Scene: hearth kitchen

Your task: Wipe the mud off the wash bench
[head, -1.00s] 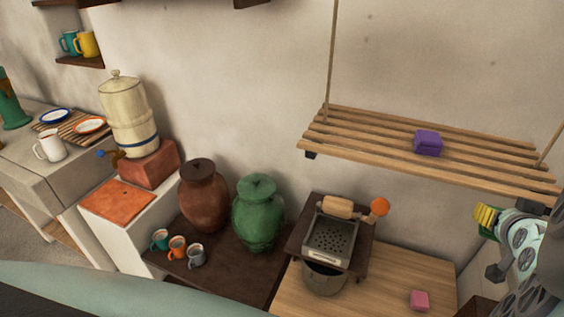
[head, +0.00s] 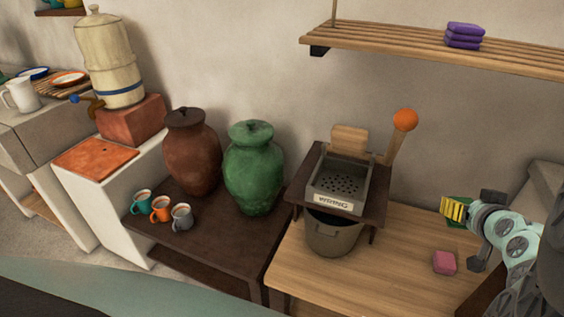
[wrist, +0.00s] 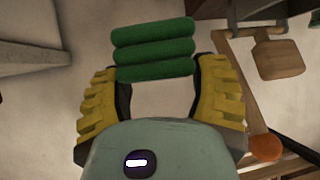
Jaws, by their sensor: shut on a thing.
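My gripper (head: 455,210) is at the right of the head view, above the light wooden bench (head: 395,265). Its yellow fingers are shut on a green folded cloth (wrist: 153,48), which shows as stacked rolls at the fingertips in the wrist view. In the head view the green cloth (head: 457,224) is partly hidden by the fingers. I cannot tell for sure whether this light bench is the wash bench. I see no mud on its visible top; my arm hides part of its right side.
A wringer box marked WRING (head: 338,187) with an orange-knobbed lever (head: 404,120) sits over a bucket (head: 332,237). A pink block (head: 444,262) lies below my gripper. Purple folded cloths (head: 463,35) rest on a hanging shelf (head: 400,42). Jars and mugs fill the dark table (head: 215,225).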

